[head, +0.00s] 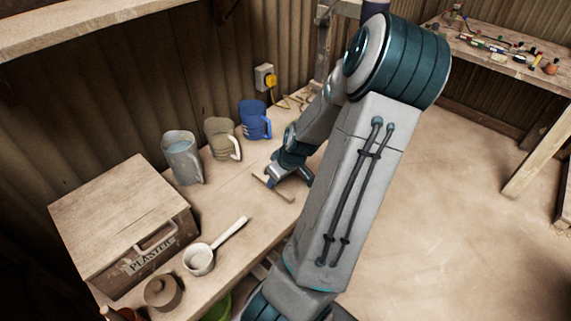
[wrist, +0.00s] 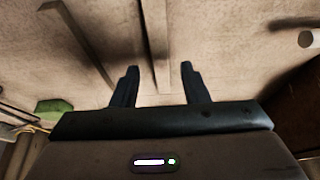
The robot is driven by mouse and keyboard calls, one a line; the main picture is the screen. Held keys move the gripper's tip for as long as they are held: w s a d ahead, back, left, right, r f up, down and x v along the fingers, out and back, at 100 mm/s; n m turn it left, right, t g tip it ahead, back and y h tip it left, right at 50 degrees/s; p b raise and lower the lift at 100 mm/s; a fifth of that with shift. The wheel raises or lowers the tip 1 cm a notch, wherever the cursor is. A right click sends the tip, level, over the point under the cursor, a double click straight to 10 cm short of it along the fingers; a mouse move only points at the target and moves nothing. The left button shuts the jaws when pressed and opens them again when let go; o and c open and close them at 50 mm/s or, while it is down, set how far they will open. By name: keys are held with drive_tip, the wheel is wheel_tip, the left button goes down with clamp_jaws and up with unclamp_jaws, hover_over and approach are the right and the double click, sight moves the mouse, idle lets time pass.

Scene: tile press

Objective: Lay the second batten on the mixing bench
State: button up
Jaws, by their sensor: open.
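My gripper (head: 287,177) is low over the mixing bench (head: 225,190) in the head view. In the wrist view my gripper (wrist: 157,72) has its two dark fingers apart. A thin wooden batten (wrist: 157,35) runs lengthwise between the fingertips, with gaps on both sides. Another batten (wrist: 75,45) lies slantwise to its left, apart from the fingers. In the head view a thin strip, apparently a batten (head: 264,185), shows on the bench beside the gripper; my arm hides part of this area. I cannot tell whether the batten between the fingers touches the bench.
A plaster box (head: 125,215), a ladle (head: 200,259) and a small lidded pot (head: 163,292) stand on the near left of the bench. A grey jug (head: 182,158), a beige jug (head: 222,139) and a blue jug (head: 255,120) line the wall side. Floor to the right is clear.

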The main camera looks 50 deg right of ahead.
drive_tip(key=p+v, duration=0.2)
drive_tip(key=v, duration=0.6)
drive_tip(key=shift+r, duration=0.2)
drive_tip(key=w+a+r+g, duration=0.1)
drive_tip(key=a+r, duration=0.1)
drive_tip(key=a, duration=0.3)
drive_tip(key=w+a+r+g+h, duration=0.1)
drive_tip(key=a+r, duration=0.1)
drive_tip(key=a, duration=0.4)
drive_tip(key=a+r+g, duration=0.1)
drive_tip(key=a+r, duration=0.2)
drive_tip(key=a, duration=0.2)
drive_tip(key=s+a+r+t, duration=0.1)
drive_tip(key=s+a+r, duration=0.2)
drive_tip(key=a, duration=0.3)
drive_tip(key=s+a+r+t+y, duration=0.1)
drive_tip(key=s+a+r, duration=0.2)
drive_tip(key=a+r, duration=0.2)
drive_tip(key=shift+a, duration=1.2)
